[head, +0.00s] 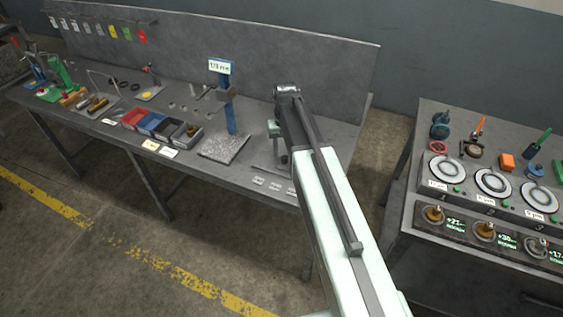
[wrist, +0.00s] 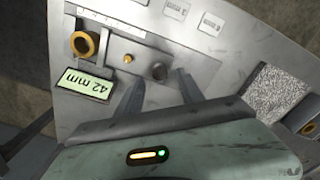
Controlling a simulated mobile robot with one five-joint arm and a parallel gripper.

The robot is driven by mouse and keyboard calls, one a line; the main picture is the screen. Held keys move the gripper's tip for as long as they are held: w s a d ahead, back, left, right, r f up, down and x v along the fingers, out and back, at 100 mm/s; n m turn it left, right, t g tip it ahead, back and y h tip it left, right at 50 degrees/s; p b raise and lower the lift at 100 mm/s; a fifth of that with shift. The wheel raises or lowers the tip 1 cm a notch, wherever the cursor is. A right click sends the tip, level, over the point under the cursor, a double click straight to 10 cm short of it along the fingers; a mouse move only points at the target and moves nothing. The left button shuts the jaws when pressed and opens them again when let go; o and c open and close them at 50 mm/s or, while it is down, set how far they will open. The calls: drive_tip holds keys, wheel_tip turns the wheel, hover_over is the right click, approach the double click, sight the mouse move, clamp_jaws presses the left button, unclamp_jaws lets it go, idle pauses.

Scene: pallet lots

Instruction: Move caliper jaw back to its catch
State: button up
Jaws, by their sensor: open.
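A large brass knob (wrist: 84,44) is beside the readout. A small brass button (wrist: 127,59) and a short dark grey peg (wrist: 160,71) stand on the grey face. I cannot tell which part is the jaw or the catch. My gripper (wrist: 160,78) is open, its two dark fingers on either side of the peg and apart from it in the picture. In the head view my arm hides most of this spot.
A blue stand (head: 230,112) with a "178 mm" sign rises from a speckled plate (head: 224,147), left of my arm. Coloured bins (head: 152,124) sit farther left. A second bench (head: 404,215) with several round dials stands at the right. Floor shows between the benches.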

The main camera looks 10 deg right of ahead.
sight(284, 157)
wheel_tip(284, 157, down, 4)
drive_tip(key=shift+r+b, duration=0.2)
drive_tip(key=shift+b, duration=0.9)
drive_tip(key=shift+r, duration=0.1)
clamp_jaws()
